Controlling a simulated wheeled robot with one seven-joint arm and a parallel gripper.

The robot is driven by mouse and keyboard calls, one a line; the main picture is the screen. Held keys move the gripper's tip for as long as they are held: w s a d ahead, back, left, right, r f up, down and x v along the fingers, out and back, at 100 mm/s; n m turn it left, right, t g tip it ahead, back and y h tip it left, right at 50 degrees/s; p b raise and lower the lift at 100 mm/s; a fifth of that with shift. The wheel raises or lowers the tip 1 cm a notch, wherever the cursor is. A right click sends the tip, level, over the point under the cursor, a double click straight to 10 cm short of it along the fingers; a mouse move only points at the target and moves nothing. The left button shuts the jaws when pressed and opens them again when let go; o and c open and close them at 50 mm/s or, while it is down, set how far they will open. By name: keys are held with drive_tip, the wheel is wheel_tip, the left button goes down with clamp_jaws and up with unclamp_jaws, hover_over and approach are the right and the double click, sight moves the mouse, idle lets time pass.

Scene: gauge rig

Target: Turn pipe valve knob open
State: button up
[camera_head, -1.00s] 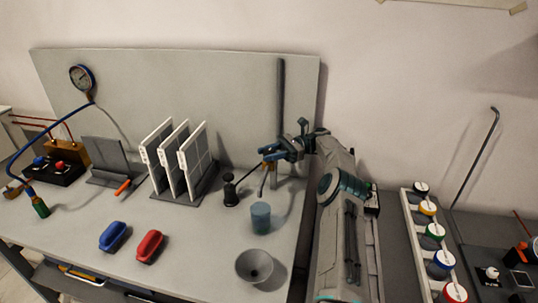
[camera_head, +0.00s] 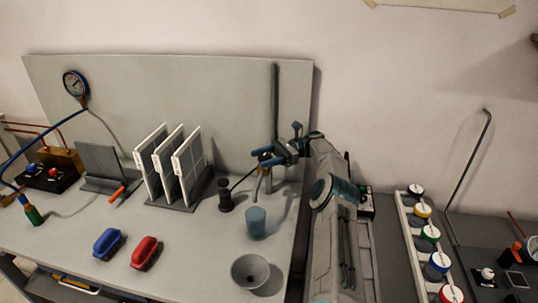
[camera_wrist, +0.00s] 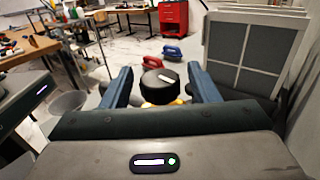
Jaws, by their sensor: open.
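The valve knob (camera_wrist: 160,86) is round and black with a white pointer bar on top, above a brass-coloured body, in the wrist view. My gripper (camera_wrist: 160,72) is open, with one blue finger on each side of the knob. A gap shows between each finger and the knob. In the head view my gripper (camera_head: 266,158) is at the valve on its pipe, above a blue cup (camera_head: 256,222). The knob is mostly hidden there by the fingers.
White panels (camera_head: 172,165) stand in a rack further left. Blue (camera_head: 108,243) and red (camera_head: 146,252) items lie in front. A jar rack (camera_head: 407,225) is at right.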

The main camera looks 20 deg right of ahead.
sight(263, 155)
wheel_tip(263, 155, up, 4)
drive_tip(key=shift+f+b, duration=0.15)
drive_tip(key=shift+b, duration=0.35)
drive_tip(key=s+d+r+p, duration=0.1)
drive_tip(key=s+d+r, duration=0.6)
drive_tip(key=s+d, duration=0.1)
drive_tip(key=shift+d+r, duration=0.15)
drive_tip(key=shift+d, duration=0.1)
drive_tip(key=w+a+f+m+t+b, duration=0.1)
drive_tip(key=a+f+m+t+b, duration=0.25)
drive_tip(key=a, duration=0.35)
drive_tip(key=s+d+f+m+t+h+b, duration=0.4)
drive_tip(key=d+f+m+t+h, duration=0.25)
drive_tip(key=t, duration=0.45)
drive_tip(key=shift+m+t, duration=0.25)
drive_tip(key=shift+m, duration=0.15)
drive_tip(key=x, duration=0.4)
drive_tip(key=p+x, duration=0.1)
drive_tip(key=x, duration=0.4)
drive_tip(key=p+x, duration=0.1)
drive_tip(key=x, duration=0.3)
drive_tip(key=shift+w+d+f, duration=0.1)
drive_tip(key=shift+w+f, duration=0.15)
drive_tip(key=shift+w, duration=0.3)
